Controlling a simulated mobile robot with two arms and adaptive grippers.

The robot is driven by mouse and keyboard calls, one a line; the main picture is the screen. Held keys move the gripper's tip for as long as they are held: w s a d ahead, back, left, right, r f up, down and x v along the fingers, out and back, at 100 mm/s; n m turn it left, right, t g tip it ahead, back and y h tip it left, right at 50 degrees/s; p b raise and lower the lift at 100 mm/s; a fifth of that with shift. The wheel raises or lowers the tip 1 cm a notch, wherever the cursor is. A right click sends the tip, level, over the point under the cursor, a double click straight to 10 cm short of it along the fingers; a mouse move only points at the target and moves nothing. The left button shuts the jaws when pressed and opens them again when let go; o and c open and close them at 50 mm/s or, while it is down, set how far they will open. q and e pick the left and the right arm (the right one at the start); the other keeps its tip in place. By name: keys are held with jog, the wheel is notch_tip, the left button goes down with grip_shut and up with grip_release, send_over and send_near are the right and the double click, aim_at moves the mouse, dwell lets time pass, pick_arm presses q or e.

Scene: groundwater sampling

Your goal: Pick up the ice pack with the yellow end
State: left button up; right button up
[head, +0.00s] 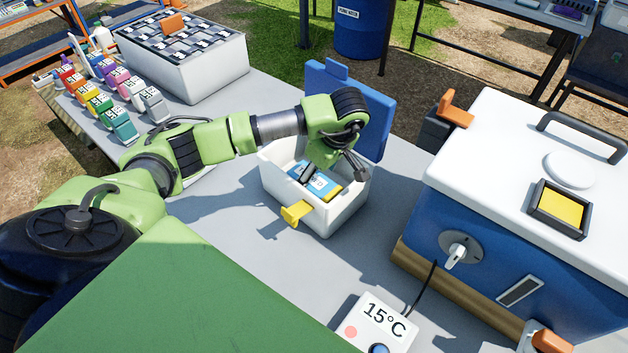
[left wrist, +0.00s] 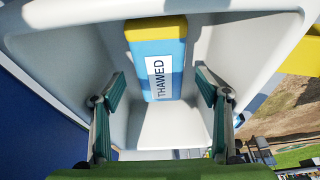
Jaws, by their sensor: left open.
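The ice pack with the yellow end (head: 318,186) is blue and lies inside an open white box (head: 327,222). In the left wrist view the ice pack (left wrist: 158,60) has a white label reading "THAWED" and its yellow end at the top. My left gripper (head: 330,172) reaches down into the box over the ice pack. In the left wrist view its two fingers (left wrist: 160,92) are open, one on each side of the pack's near end, with gaps between. It holds nothing. Part of the pack is hidden by the gripper in the head view. My right gripper is not in view.
The box's blue lid (head: 375,105) stands open behind it, and a yellow latch (head: 296,213) sticks out in front. A large blue and white cooler (head: 520,200) stands right. A 15°C display unit (head: 375,325) is in front. Coloured bottles (head: 100,90) and a white crate (head: 190,80) stand left.

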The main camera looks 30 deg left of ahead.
pick_arm(q)
jog(key=shift+x, duration=1.2)
jog(key=c, duration=1.4)
jog(key=shift+c, duration=0.2)
jog(key=shift+w+r, duration=0.1)
